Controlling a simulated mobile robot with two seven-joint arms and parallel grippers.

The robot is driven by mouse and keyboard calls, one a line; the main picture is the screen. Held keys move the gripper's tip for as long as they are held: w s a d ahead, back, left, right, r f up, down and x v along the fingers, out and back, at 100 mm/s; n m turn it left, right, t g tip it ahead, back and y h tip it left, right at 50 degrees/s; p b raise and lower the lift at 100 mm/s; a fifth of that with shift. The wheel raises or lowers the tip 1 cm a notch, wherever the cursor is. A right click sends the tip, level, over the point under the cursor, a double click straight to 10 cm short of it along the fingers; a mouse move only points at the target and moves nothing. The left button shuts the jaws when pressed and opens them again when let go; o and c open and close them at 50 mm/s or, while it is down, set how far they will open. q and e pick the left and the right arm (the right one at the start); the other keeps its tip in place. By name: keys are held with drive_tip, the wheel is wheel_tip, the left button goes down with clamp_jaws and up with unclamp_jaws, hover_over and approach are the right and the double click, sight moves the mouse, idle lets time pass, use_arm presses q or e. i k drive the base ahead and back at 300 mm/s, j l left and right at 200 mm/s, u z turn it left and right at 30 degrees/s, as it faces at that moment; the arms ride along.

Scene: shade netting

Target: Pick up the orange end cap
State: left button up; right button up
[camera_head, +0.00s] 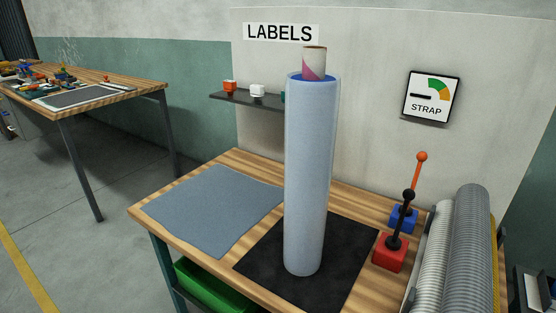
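A small orange cap-like piece (230,87) sits at the left end of a dark wall shelf (238,104). A similar white piece (257,91) sits to its right on the same shelf. A teal piece (283,97) is further right, mostly hidden behind the tall blue roll (309,180). The roll stands upright on a black mat, with a tan and pink core tube (314,62) showing at its top. Neither of my grippers is in view.
The wooden table (180,234) holds a grey-blue sheet, the black mat (345,255), levers on a red base (389,253) and a blue base (403,219), and grey rolls at right. A green bin (213,289) is below. Another cluttered table (120,84) stands left.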

sight(229, 86)
drive_tip(key=i+j+u, duration=0.15)
drive_tip(key=j, duration=0.25)
drive_tip(key=i+j+u, duration=0.2)
drive_tip(key=j, duration=0.2)
drive_tip(key=i+j+u, duration=1.25)
drive_tip(key=i+u, duration=0.15)
drive_tip(key=i, duration=0.9)
drive_tip(key=i+z, duration=0.45)
drive_tip(key=i+j+z, duration=0.1)
drive_tip(key=i+z, duration=0.45)
drive_tip(key=z, duration=0.3)
drive_tip(key=i+z, duration=0.1)
drive_tip(key=z, duration=0.25)
drive_tip(key=j+z, duration=0.15)
drive_tip(key=z, duration=0.25)
drive_tip(key=i, duration=0.05)
